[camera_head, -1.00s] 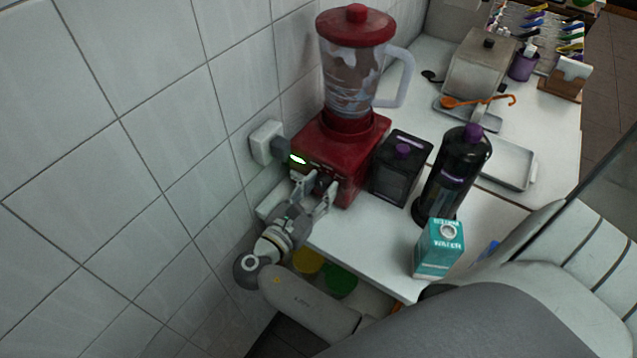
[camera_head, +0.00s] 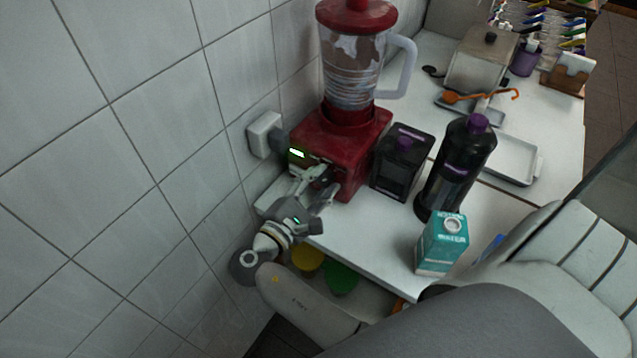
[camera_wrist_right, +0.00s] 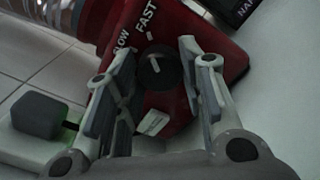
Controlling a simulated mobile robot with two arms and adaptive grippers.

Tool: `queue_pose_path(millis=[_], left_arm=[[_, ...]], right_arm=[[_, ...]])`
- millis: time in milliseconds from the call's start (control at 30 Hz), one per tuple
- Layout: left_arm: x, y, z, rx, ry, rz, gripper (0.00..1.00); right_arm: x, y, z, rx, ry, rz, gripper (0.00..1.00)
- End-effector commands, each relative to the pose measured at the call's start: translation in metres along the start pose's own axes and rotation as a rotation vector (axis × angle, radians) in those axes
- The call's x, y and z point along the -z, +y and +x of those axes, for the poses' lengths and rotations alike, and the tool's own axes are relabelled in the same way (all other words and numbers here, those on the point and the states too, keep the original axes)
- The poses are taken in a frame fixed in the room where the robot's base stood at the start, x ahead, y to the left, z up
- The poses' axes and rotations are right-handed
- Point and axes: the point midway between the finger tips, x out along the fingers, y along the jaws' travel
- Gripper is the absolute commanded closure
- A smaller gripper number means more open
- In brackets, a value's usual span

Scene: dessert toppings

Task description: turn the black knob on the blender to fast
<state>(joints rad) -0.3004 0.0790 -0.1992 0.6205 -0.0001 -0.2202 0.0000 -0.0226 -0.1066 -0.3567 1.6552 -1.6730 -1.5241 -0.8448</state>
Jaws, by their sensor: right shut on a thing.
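The red blender (camera_head: 342,140) stands on the white counter against the tiled wall, its jug holding brown and whitish contents. A small green light glows on its front. In the right wrist view, its black knob (camera_wrist_right: 157,68) has a white pointer line that points roughly up in the picture, toward the FAST mark. The labels SLOW and FAST are printed above and left of the knob. My right gripper (camera_head: 324,178) is at the blender's front, shut on the knob, with one finger on each side; it also shows in the right wrist view (camera_wrist_right: 158,82). My left gripper is not in view.
A black box with a purple knob (camera_head: 402,163), a black bottle (camera_head: 455,165) and a teal carton (camera_head: 443,245) stand right of the blender. A wall socket (camera_head: 264,134) is close on the left. Yellow and green round items (camera_head: 341,279) lie below the counter edge.

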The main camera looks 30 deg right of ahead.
Motion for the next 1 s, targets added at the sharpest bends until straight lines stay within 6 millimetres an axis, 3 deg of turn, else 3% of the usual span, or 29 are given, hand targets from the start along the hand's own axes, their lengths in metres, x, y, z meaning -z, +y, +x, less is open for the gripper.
queue_pose_path(millis=[600,633,800,1000], left_arm=[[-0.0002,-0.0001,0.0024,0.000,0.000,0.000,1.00],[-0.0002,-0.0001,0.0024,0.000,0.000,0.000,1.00],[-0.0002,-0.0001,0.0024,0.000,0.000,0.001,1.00],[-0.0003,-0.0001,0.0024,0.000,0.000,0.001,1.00]], right_arm=[[-0.0009,0.0006,0.0006,0.000,-0.002,0.047,0.88],[-0.0009,0.0006,0.0006,0.000,-0.002,0.047,0.62],[-0.0007,0.0004,0.0005,0.000,-0.002,0.046,0.42],[-0.0004,0.0002,0.0002,0.000,-0.001,0.045,0.42]])
